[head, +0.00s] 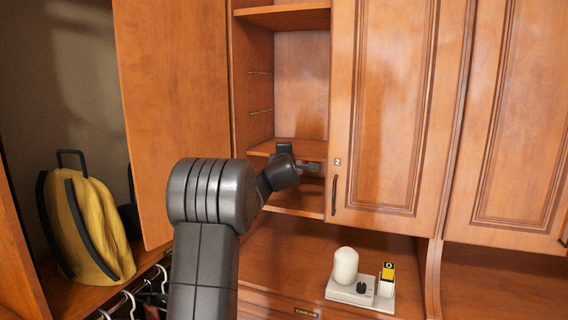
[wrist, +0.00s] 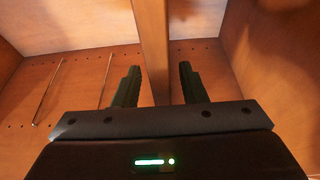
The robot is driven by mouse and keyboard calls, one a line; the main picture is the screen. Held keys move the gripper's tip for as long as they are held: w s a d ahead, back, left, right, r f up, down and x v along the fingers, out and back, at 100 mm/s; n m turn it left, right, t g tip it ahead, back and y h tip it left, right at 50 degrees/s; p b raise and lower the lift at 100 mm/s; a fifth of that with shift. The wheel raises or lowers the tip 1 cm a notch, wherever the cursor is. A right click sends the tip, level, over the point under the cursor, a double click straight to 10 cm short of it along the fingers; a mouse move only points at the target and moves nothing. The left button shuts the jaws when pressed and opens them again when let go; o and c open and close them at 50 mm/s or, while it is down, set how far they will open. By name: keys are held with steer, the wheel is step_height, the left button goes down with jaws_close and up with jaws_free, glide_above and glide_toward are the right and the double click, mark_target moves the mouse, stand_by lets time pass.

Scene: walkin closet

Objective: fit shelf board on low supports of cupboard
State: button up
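The cupboard (head: 302,90) has its left door swung open. The shelf board (head: 313,150) lies roughly level inside, low in the cupboard, above its floor. In the wrist view the board (wrist: 152,45) runs edge-on between the fingers of my gripper (wrist: 160,82), with a narrow gap visible on each side. My gripper also shows at the board's front in the head view (head: 298,160), partly covering it. Two pairs of thin support rods show above the board; the upper wall rod (head: 260,72) and lower one (head: 260,110) are bare. Supports under the board are hidden, so its seating cannot be told.
A fixed upper shelf (head: 290,12) is high in the cupboard. The open door (head: 172,110) stands left of my arm; a closed door (head: 383,110) is at right. A counter below holds a white tray (head: 352,296) with small items. A yellow bag (head: 90,230) stands at left.

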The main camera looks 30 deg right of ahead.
steer(key=b+v, duration=0.4)
steer(key=v, duration=0.8)
steer(key=shift+s, duration=0.25)
steer(key=shift+a, duration=0.1)
steer(key=p+x, duration=0.5)
steer(key=x, duration=0.8)
steer(key=shift+w, duration=0.35)
steer(key=shift+s, duration=0.2)
